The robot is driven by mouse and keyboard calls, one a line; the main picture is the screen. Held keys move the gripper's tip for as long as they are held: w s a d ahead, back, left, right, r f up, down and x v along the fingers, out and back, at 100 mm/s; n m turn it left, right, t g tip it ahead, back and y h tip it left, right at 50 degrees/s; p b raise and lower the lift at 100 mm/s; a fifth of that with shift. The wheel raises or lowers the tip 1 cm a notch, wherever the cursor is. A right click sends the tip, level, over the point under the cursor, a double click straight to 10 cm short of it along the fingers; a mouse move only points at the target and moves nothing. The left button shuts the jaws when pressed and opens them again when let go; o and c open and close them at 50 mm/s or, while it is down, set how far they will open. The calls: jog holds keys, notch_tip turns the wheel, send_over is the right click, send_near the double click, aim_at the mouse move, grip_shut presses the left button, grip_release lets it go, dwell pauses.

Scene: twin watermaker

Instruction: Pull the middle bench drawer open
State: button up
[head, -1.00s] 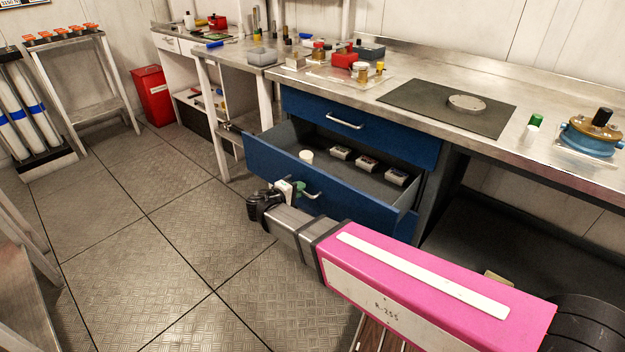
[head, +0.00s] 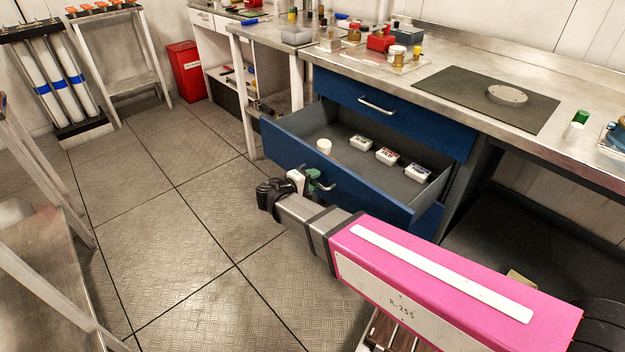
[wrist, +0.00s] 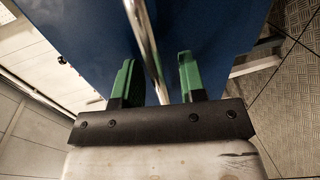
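The middle bench drawer (head: 285,148) is blue and stands well out from the bench, its grey inside showing. It holds a white cup (head: 324,146) and several small white boxes (head: 387,156). Its metal bar handle (head: 326,186) is on the front face, and the bar also shows in the wrist view (wrist: 144,30). My gripper (head: 312,180) is at this handle. In the wrist view, its two green fingers (wrist: 156,78) are apart, with the bar running between them and a gap on each side. The head view partly hides the fingers.
The closed blue top drawer (head: 420,122) is above. The bench top (head: 440,60) carries a dark mat (head: 480,100) and small items. A white-legged table (head: 242,90) stands left of the drawer. Open floor (head: 190,260) lies in front.

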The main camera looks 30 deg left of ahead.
jog(key=v, duration=1.1)
jog(key=shift+w, duration=0.1)
dwell(0.5)
